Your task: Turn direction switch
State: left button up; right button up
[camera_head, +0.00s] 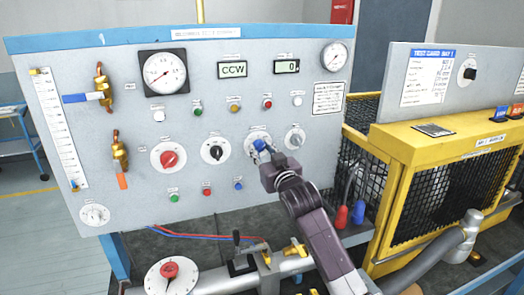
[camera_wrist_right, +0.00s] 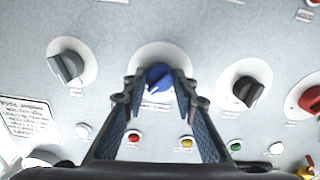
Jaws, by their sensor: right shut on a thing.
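The blue rotary switch (camera_wrist_right: 159,77) sits on a round white plate on the panel, between my right gripper's fingertips in the wrist view. My right gripper (camera_wrist_right: 158,84) is shut on this switch, one finger on each side. In the head view my right gripper (camera_head: 264,153) reaches up to the panel and partly hides the blue switch (camera_head: 259,145). The display (camera_head: 233,69) above reads CCW. The switch's label is too small to read. My left gripper is not in view.
A black knob (camera_head: 215,151), a red knob (camera_head: 168,156) and a grey knob (camera_head: 295,138) flank the switch. Small colored buttons and lamps sit above and below. A yellow mesh cage (camera_head: 445,145) stands at right, and a pipe with a valve (camera_head: 240,275) runs in front.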

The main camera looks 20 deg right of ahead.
jog(key=shift+m, duration=0.6)
jog(key=o, duration=1.2)
jog(key=shift+c, duration=0.2)
jog(key=s, duration=1.2)
jog(key=shift+d, duration=0.2)
